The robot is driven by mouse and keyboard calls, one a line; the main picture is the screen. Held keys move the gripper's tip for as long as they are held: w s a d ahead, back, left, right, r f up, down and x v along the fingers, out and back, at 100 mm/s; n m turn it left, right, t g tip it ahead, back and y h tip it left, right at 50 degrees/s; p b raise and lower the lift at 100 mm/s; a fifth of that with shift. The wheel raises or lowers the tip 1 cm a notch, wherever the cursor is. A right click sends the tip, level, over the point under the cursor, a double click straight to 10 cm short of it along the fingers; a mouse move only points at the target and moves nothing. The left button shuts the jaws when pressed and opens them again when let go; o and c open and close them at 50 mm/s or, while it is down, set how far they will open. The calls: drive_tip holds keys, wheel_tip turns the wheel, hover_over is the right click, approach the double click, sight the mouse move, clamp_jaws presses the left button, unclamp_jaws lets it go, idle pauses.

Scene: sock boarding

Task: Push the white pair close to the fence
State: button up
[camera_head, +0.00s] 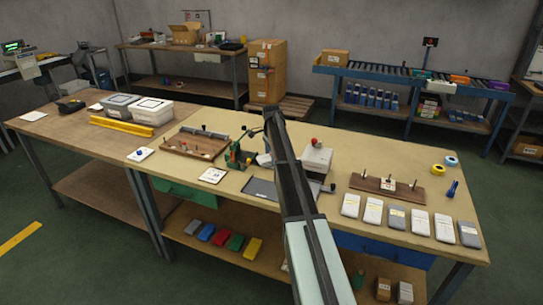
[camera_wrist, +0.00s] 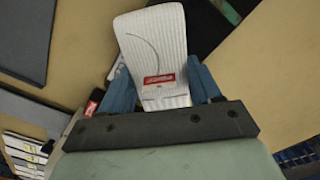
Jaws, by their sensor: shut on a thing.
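A white ribbed sock pair (camera_wrist: 152,40) with a red and white label and a thin dark curved line stands between the blue fingers of my gripper (camera_wrist: 157,68) in the wrist view. The gripper is shut on it; the lower end of the pair sits between the fingers and the rest extends beyond the fingertips. In the head view my arm covers the gripper, and the pair cannot be made out clearly there. A yellow bar (camera_head: 121,127) lies on the left table in front of boxes; I cannot tell whether it is the fence.
The tan worktop (camera_head: 330,222) holds a dark grey mat (camera_head: 262,188), a wooden tray (camera_head: 190,150), a green device (camera_head: 236,155), a light box (camera_head: 317,160) and a brown pegged board (camera_head: 385,187). Several flat packs (camera_head: 397,219) line the front right edge.

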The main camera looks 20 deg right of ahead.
sight(269, 156)
drive_tip(key=shift+w+a, duration=0.1)
drive_tip(key=shift+w+a, duration=0.35)
drive_tip(key=o, duration=1.1)
drive_tip(key=shift+o, duration=0.2)
wheel_tip(269, 156, up, 14)
drive_tip(key=shift+a+f, duration=0.1)
drive_tip(key=shift+f, duration=0.05)
idle(0.3)
